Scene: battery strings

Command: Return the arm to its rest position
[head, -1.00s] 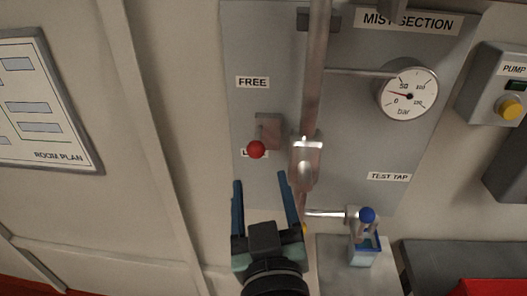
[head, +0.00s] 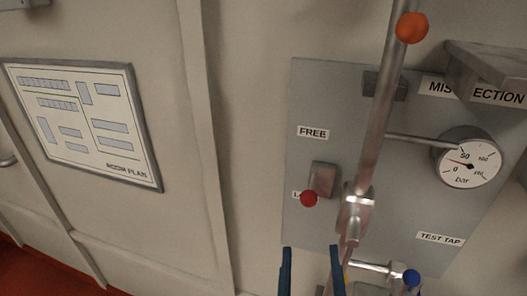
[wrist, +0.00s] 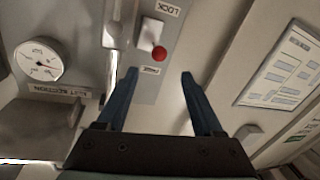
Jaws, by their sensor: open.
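My gripper (head: 311,265) shows at the bottom edge of the head view as two blue fingers, spread apart with nothing between them. It is in front of the lower part of the grey panel (head: 335,100), below the red-knobbed lock lever (head: 309,198). The rest of my arm is out of the head view. In the wrist view, which is upside down, my gripper (wrist: 158,78) is also open and empty. The red knob (wrist: 159,53) shows beyond the gap between the fingers; I see no contact.
A metal pipe with an orange ball (head: 411,27) rises along the panel. A round gauge (head: 468,163) and a grey bracket (head: 490,65) stick out at the right. A blue tap knob (head: 412,278) is low right. The wall left of the panel is clear up to the room plan (head: 85,120).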

